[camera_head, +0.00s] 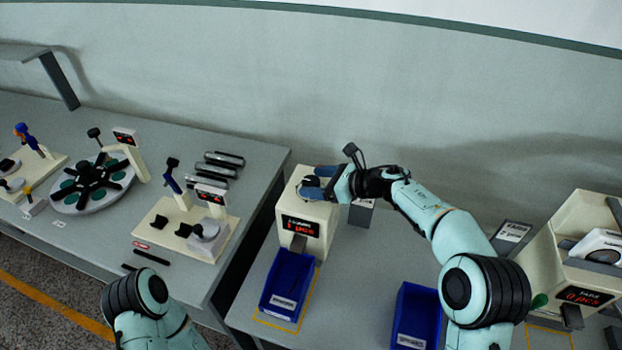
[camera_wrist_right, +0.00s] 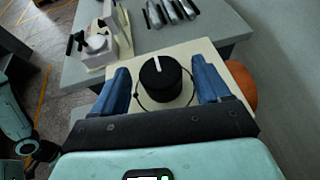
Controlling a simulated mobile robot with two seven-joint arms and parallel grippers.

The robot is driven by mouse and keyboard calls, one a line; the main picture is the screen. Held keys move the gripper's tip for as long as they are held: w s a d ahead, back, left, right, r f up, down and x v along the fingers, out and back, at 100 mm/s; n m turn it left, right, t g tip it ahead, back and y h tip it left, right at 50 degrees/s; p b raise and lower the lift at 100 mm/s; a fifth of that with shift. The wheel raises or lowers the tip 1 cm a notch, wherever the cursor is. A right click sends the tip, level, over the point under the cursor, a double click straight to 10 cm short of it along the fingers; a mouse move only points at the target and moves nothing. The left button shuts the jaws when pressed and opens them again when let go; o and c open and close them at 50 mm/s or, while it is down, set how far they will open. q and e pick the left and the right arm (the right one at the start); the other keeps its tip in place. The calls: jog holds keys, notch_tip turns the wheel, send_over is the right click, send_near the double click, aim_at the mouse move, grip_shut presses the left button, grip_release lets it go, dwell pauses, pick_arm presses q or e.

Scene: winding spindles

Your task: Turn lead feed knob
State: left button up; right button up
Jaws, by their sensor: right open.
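The feed knob (camera_wrist_right: 160,80) is a black round knob with a white pointer line. It sits on top of a cream dispenser box (camera_head: 300,218) with a red lit display. In the right wrist view my right gripper (camera_wrist_right: 162,82) is open, with one blue finger on each side of the knob. I see a gap between each finger and the knob.
A blue bin (camera_head: 289,283) stands in front of the dispenser, and another blue bin (camera_head: 416,318) stands to its right. A second cream dispenser (camera_head: 577,240) is at the far right. The left table (camera_head: 245,158) holds a round turntable (camera_head: 92,184) and a winding fixture.

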jog(key=shift+x, duration=1)
